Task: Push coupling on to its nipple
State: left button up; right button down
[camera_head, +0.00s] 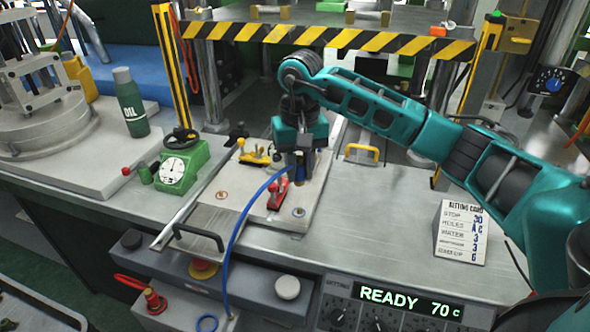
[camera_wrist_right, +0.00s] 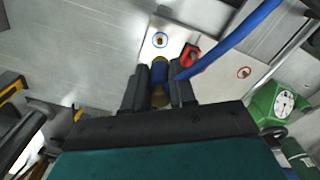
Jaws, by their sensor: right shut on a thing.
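My right gripper (camera_head: 299,172) is shut on the coupling (camera_head: 300,181), a small blue and brass piece. The coupling also shows between the fingers in the right wrist view (camera_wrist_right: 159,72). A blue hose (camera_head: 237,232) runs from it down to the front left. The gripper is over the right part of a pale mould plate. A small brass nipple in a blue ring (camera_head: 298,212) is on that plate, just in front of the gripper and apart from the coupling; it also shows in the wrist view (camera_wrist_right: 160,40). A second nipple in a red ring (camera_head: 222,195) is to the left. My left gripper is not in view.
A red clamp (camera_head: 277,194) stands close beside the coupling, and a yellow clamp (camera_head: 254,154) lies behind. A striped bar (camera_head: 330,36) crosses behind my arm. A green dial gauge (camera_head: 180,168) stands left.

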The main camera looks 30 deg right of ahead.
jog(key=shift+s, duration=0.1)
dwell(0.3)
jog(key=shift+f, duration=0.25)
jog(key=b, duration=0.4)
send_over(299, 209)
notch_tip(299, 209, down, 5)
dwell(0.3)
jog(key=shift+b, duration=0.4)
dwell(0.9)
jog(key=shift+f+b, duration=1.25)
jog(key=shift+f, duration=0.35)
dwell(0.4)
